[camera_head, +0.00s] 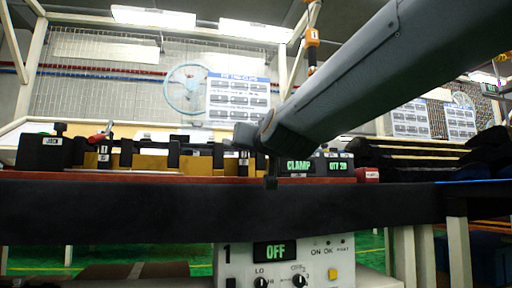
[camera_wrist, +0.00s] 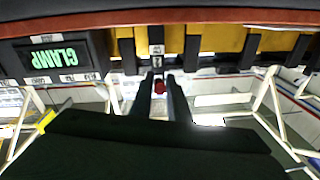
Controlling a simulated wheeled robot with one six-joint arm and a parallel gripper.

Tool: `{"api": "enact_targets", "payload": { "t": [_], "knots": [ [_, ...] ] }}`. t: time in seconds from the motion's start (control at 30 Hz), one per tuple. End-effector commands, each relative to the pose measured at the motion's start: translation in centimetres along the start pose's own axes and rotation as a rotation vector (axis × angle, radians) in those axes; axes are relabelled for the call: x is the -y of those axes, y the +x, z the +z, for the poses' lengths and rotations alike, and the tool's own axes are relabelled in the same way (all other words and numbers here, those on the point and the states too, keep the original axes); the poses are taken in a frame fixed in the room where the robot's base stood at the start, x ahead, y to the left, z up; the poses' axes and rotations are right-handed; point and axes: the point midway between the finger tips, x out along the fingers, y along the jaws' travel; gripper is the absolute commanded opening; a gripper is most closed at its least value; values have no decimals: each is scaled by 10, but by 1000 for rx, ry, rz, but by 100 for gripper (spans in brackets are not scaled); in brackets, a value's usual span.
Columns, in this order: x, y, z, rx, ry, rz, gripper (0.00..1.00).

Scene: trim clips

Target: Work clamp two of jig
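The jig (camera_head: 190,164) is a yellow block with black uprights along the bench. In the head view, one clamp (camera_head: 102,135) on its left has a raised lever with red on it and a small white label below. Contact is unclear.
A display reading CLAMP (camera_head: 299,166) stands right of the jig; it also shows in the wrist view (camera_wrist: 54,58). A control box (camera_head: 275,262) reading OFF hangs below the bench edge (camera_head: 120,212). A black block (camera_head: 43,153) stands at the far left.

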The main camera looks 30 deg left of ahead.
Motion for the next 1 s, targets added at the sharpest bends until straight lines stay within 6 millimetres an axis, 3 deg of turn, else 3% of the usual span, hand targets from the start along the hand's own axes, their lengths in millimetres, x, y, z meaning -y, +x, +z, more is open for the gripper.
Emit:
{"api": "enact_targets", "payload": {
  "t": [0.1, 0.47, 0.8, 1.0],
  "knots": [
    [0, 0, 1, 1, 0, 0, 32],
    [0, -6, 0, 1, 0, 1, 32],
    [1, -57, -2, 1, 1, -1, 32],
    [1, -75, 0, 1, 0, -1, 32]
  ]
}}
